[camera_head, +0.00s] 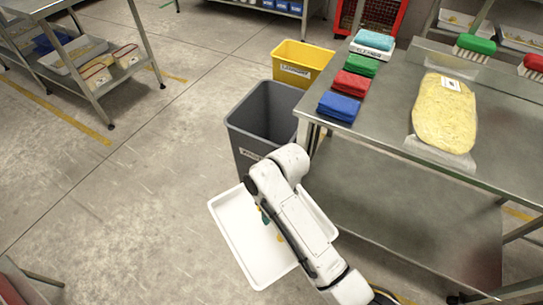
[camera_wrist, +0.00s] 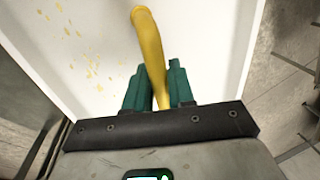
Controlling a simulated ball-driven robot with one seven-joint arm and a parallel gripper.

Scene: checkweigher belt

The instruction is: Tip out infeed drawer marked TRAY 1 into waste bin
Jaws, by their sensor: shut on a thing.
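The white drawer tray (camera_head: 236,240) is held in the air beside the front of the grey bin (camera_head: 262,112), not over its mouth. My gripper (camera_head: 272,222) is mostly hidden by my arm in the head view. In the wrist view its green fingers (camera_wrist: 152,88) are shut on a yellow curved handle (camera_wrist: 148,40). Behind the handle lies the white tray floor (camera_wrist: 205,45), with scattered yellow crumbs (camera_wrist: 90,55) on it. Where the handle joins the tray is hidden. No TRAY 1 mark shows. The grey bin's label is partly covered and unreadable.
A yellow bin (camera_head: 300,60) stands behind the grey one. A shelf rack (camera_head: 95,75) stands at upper left.

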